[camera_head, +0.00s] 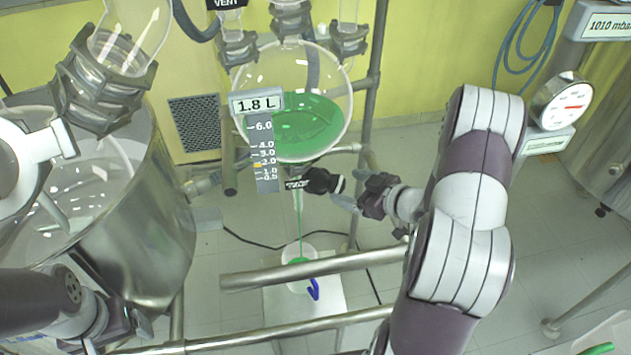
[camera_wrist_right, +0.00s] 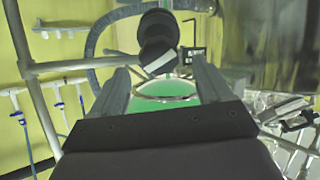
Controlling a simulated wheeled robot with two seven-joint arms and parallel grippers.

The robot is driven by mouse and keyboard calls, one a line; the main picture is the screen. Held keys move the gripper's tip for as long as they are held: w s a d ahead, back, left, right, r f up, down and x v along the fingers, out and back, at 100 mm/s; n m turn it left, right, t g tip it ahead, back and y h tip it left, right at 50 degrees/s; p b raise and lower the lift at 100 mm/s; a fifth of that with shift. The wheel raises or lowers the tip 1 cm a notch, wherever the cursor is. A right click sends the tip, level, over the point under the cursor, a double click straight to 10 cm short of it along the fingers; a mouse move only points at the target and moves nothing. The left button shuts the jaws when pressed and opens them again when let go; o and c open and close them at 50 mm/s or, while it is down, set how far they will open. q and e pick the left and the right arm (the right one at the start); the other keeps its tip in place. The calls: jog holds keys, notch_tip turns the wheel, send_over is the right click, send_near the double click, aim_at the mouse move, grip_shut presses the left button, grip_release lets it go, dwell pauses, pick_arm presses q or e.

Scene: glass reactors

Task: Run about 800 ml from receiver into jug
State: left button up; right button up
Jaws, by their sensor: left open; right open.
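The receiver (camera_head: 338,85) is a round glass flask holding green liquid, and its tag (camera_head: 256,104) reads 1.8 L. Its black drain valve handle (camera_head: 322,181) sits below it. A thin green stream runs from the outlet down into the white jug (camera_head: 300,285), which has a blue handle and some green inside. My right gripper (camera_head: 349,193) is open just right of the valve handle. In the right wrist view the black handle (camera_wrist_right: 158,38) shows beyond and between the open fingers (camera_wrist_right: 160,72). My left gripper (camera_head: 125,328) is open and empty at lower left.
A level scale (camera_head: 265,155) hangs in front of the receiver. A steel vessel (camera_head: 150,220) stands at left. Metal rails (camera_head: 310,268) cross in front of the jug, which stands on a pale platform (camera_head: 330,297). A pressure gauge (camera_head: 562,102) is at right.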

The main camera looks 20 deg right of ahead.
aim_at(339, 183)
jog(key=p+x, duration=0.1)
jog(key=x, duration=0.5)
jog(key=shift+w+f, duration=0.15)
jog(key=shift+w, duration=0.15)
jog(key=c, duration=1)
jog(key=shift+m, duration=0.3)
jog(key=shift+m+h+p, duration=0.3)
jog(key=shift+m+p, duration=0.45)
jog(key=shift+m, duration=0.25)
jog(key=m+p, duration=0.1)
jog(key=m, duration=0.1)
jog(key=shift+m, duration=0.4)
jog(key=shift+d+m+h+p, duration=0.15)
jog(key=shift+m+h+p, duration=0.45)
jog(key=shift+m+p, duration=1.5)
jog(key=shift+m+b, duration=0.65)
jog(key=shift+m, duration=0.15)
